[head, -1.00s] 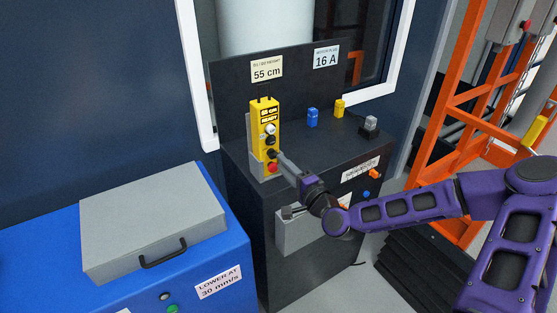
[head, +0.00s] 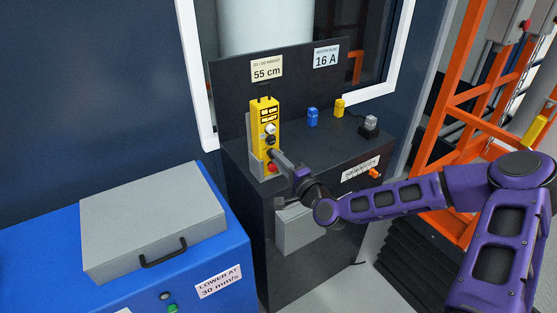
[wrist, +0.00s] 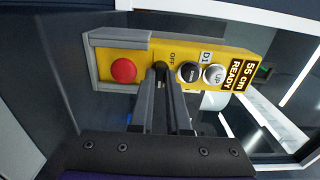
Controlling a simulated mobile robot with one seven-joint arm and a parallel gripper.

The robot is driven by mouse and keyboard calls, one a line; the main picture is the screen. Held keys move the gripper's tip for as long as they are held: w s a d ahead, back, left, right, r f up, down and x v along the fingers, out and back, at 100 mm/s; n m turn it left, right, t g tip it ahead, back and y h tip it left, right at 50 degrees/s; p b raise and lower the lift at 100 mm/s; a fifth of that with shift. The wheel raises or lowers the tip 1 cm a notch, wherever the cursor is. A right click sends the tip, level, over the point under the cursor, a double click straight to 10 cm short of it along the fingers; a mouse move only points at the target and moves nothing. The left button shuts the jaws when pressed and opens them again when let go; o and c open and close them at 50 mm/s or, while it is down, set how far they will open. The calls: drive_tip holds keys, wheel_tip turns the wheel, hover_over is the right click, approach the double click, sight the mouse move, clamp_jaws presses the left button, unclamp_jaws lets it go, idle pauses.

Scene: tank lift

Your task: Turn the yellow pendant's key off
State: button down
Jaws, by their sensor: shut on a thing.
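The yellow pendant (head: 259,112) stands upright in a grey holder on the dark cabinet. Its display (head: 268,115) reads 55 cm READY. In the wrist view the pendant (wrist: 130,55) lies sideways, with a red button (wrist: 123,70), the dark key (wrist: 160,67), a black button (wrist: 189,72) and a white UP button (wrist: 214,75) in a row. An OFF label (wrist: 172,60) is beside the key. My gripper (wrist: 160,80) is shut on the key, a finger on each side. In the head view my gripper (head: 274,155) hides the key. Its exact turn is hard to tell.
A blue unit (head: 60,265) with a grey lid is at left.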

drive_tip(key=shift+n, duration=0.4)
drive_tip(key=n+b, duration=0.3)
drive_tip(key=n, duration=0.1)
drive_tip(key=shift+f+n, duration=0.15)
drive_tip(key=shift+n, duration=0.25)
drive_tip(key=n+b, duration=0.5)
drive_tip(key=n, duration=0.1)
drive_tip(key=n+b, duration=0.1)
drive_tip(key=n, duration=0.2)
drive_tip(key=shift+n, duration=1.6)
